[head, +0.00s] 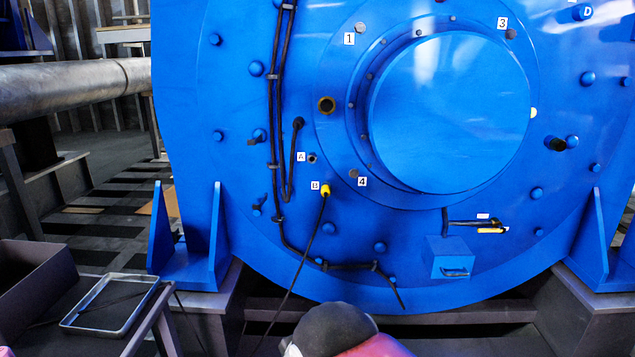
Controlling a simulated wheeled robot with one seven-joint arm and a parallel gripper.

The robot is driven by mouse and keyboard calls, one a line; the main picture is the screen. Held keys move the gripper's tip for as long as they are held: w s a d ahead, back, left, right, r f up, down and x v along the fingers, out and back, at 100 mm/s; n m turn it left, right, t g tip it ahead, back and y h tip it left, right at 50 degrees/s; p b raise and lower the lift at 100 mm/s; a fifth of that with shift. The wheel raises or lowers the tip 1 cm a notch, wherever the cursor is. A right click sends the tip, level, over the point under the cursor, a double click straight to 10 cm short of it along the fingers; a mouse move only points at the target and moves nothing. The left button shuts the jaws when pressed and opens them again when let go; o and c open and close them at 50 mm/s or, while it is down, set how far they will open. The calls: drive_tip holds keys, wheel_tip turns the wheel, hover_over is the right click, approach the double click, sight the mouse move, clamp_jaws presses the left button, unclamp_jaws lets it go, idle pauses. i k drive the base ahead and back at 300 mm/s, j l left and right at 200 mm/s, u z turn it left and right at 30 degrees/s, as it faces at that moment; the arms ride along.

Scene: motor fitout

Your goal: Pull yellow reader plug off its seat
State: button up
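The yellow reader plug (326,190) sits on the blue motor face (250,160), just right of the label B (315,186). A black cable runs from the plug down and to the left, past the motor's lower edge. The seat under the plug is hidden by it. Above it, next to label A (301,156), is a small dark socket (312,158) with nothing plugged in. My gripper is not in view. A dark rounded part with pink and white at the bottom middle looks like my arm, well below the plug.
Black cables (274,110) are clipped along the motor's left side, near the plug. A small blue box (449,257) juts out at lower right. A bench with a metal tray (110,303) and a dark bin (35,285) stands at lower left. A large pipe (70,88) is behind.

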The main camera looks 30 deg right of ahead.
sight(325, 189)
drive_tip(key=i+l, duration=0.1)
drive_tip(key=l, duration=0.4)
drive_tip(key=i+l, duration=0.1)
drive_tip(key=l, duration=0.4)
drive_tip(key=i+l+u, duration=0.1)
drive_tip(key=l, duration=0.9)
drive_tip(key=i+u, duration=0.05)
